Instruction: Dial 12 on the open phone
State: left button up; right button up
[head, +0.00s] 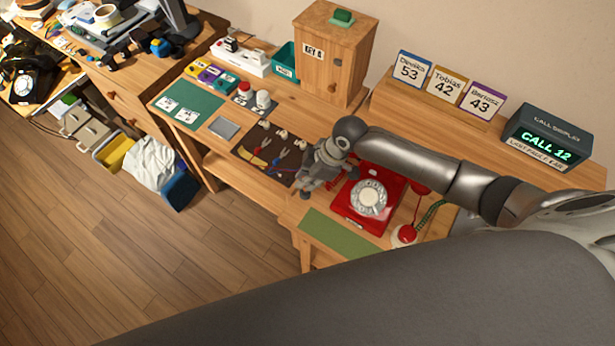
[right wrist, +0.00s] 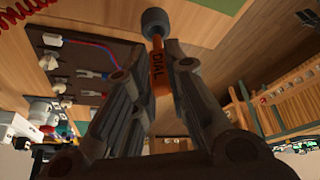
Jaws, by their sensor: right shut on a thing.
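A red rotary phone (head: 384,215) with a pale round dial (head: 369,199) stands on the right part of the desk. Its red handset (head: 404,236) lies off to its right, partly covered by my arm. The call display (head: 550,142) reads "CALL 12". My right gripper (head: 312,181) is just left of the phone, above the desk. In the right wrist view, my right gripper (right wrist: 160,62) is shut on an orange dialing stick (right wrist: 159,70) marked "DIAL", with a grey rounded tip. The tip is apart from the dial. My left gripper is not in view.
A dark tool mat (head: 250,150) with small tools lies left of the gripper. A green mat (head: 335,233) lies in front of the phone. A wooden key cabinet (head: 330,65) and number cards (head: 445,88) stand behind. A black phone (head: 32,80) is far left.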

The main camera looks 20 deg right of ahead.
jog(key=shift+f+b, duration=0.85)
jog(key=shift+f, duration=0.4)
dwell(0.4)
jog(key=o, duration=0.8)
jog(key=shift+d+r, duration=0.1)
jog(key=shift+r, duration=0.1)
jog(key=v, duration=1.1)
jog(key=shift+d+r, duration=0.1)
jog(key=shift+r, duration=0.2)
jog(key=shift+s, duration=0.1)
